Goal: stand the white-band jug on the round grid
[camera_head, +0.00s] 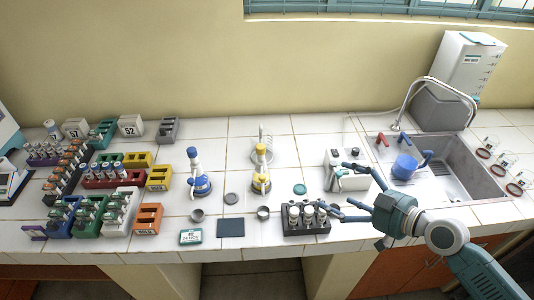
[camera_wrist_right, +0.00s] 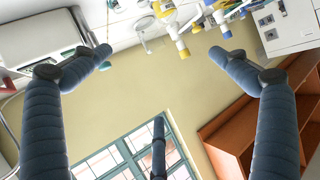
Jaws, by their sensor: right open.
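A blue jug-like vessel (camera_head: 404,168) with a blue handle sits in the sink at the right; I cannot make out a white band on it. I cannot single out a round grid; small flat discs lie on the counter, one grey (camera_head: 231,198) and one teal (camera_head: 300,189). My right gripper (camera_head: 338,188) is open and empty, left of the sink, its fingers spread around the space between a white device and a dark rack. In the right wrist view the open fingers (camera_wrist_right: 160,54) show with nothing between them. My left gripper is out of view.
The white device (camera_head: 335,180) and the dark vial rack (camera_head: 306,228) are close to the right fingers. A blue-topped bottle (camera_head: 199,183) and a yellow-topped one (camera_head: 261,182) stand mid-counter. Coloured racks crowd the left. A tap (camera_head: 403,108) arches over the sink (camera_head: 462,178).

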